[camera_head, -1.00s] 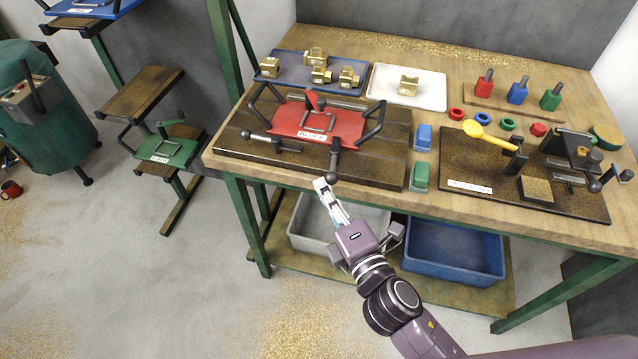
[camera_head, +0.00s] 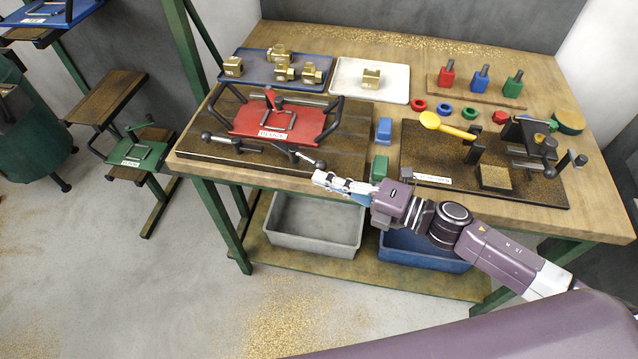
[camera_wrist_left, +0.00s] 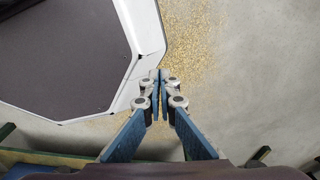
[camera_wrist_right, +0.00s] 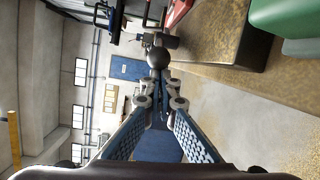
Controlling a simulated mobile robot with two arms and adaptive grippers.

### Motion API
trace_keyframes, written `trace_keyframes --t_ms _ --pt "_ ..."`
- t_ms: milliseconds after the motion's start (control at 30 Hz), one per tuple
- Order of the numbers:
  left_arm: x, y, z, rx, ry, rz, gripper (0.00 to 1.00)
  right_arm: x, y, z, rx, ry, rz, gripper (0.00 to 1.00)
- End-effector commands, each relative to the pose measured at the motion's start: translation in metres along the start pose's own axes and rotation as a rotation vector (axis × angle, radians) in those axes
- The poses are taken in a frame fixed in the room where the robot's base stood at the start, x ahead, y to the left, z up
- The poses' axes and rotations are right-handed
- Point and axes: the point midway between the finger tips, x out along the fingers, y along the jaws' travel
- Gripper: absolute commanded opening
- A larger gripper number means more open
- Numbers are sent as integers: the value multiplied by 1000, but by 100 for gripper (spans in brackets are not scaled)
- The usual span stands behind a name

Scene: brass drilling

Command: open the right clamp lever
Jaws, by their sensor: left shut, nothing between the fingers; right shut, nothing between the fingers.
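The right clamp lever (camera_head: 304,157) is a dark bar with a ball knob, at the front right of the red fixture plate (camera_head: 248,124). It slants right and toward the bench's front edge. The left clamp lever (camera_head: 228,143) lies to the left, along the plate's front. My right gripper (camera_head: 317,178) is shut and empty, close to the right lever's knob on the front side. In the right wrist view the ball knob (camera_wrist_right: 158,57) is just beyond my fingertips; I cannot tell if they touch. My left gripper (camera_wrist_left: 160,76) is shut and empty over the floor.
Blue (camera_head: 384,130) and green (camera_head: 379,167) blocks stand right of the fixture base. A second dark fixture board (camera_head: 545,192) is farther right. Grey (camera_head: 315,225) and blue (camera_head: 425,250) bins sit below the bench top.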

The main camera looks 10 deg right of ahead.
Motion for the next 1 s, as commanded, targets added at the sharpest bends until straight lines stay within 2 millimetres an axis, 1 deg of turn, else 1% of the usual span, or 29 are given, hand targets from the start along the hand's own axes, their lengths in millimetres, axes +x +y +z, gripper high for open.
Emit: trace_keyframes --t_ms 133,400,700,1000 --pt "5 -1 1 1 0 -1 0 -4 -4 13 -4 -4 -1 0" --pt "11 -12 4 3 -3 -13 0 -7 -6 31 -4 -5 0 0" --pt "14 -12 4 2 -3 -13 0 -8 -8 42 -2 -6 -1 0" --pt "14 -8 3 1 -2 -9 0 -8 -7 48 -4 -13 -2 0"
